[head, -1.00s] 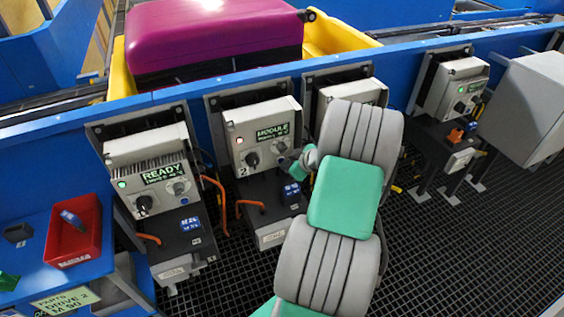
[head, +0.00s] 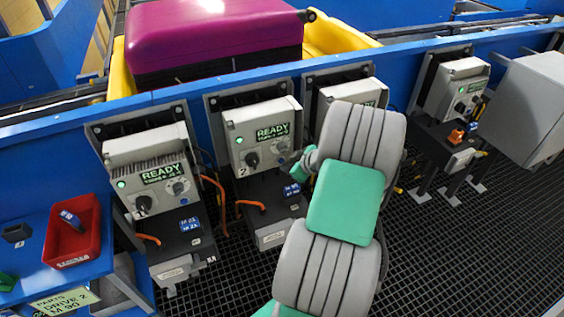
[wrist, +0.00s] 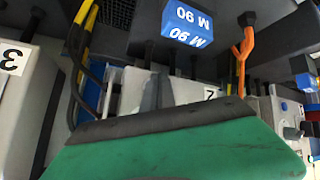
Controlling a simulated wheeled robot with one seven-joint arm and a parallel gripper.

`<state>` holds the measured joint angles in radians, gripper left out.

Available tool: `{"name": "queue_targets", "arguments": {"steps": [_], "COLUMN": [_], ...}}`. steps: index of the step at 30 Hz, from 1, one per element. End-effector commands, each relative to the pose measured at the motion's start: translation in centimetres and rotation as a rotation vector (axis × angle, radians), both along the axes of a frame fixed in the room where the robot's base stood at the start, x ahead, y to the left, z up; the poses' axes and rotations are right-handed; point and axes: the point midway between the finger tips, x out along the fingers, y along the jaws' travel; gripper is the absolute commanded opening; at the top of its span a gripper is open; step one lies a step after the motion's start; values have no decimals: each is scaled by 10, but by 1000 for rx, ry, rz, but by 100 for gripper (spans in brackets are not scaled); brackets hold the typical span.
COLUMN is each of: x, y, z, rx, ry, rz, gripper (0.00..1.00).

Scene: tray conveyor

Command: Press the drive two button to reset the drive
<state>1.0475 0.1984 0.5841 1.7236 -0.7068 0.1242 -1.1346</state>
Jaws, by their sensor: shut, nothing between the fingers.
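The drive two unit (head: 236,150) is a pale box marked 2 in the middle of the head view. Its display (head: 272,132) reads READY and its lamp is green. A black knob and a round blue-grey button (head: 282,147) sit below the display. My gripper (wrist: 152,92) is shut and empty, with its dark fingers in front of the unit in the wrist view. In the head view my wrist is just right of and below the button, apart from it, and my arm hides much of the gripper.
The drive on the left (head: 130,150) also reads READY with a green lamp. Further drives stand to the right, one partly behind my arm. A blue M 90 block (wrist: 187,25) and orange cable (wrist: 243,45) are close by. A red bin (head: 75,255) sits on the left bench.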

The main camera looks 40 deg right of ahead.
Motion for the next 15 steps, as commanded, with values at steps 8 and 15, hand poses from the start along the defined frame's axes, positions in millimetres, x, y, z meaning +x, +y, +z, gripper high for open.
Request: {"name": "queue_targets", "arguments": {"steps": [8,15], "x": [-5,-15], "y": [2,4], "z": [0,0], "rx": [1,1], "ry": [0,0], "rz": [1,-2], "gripper": [0,0]}}
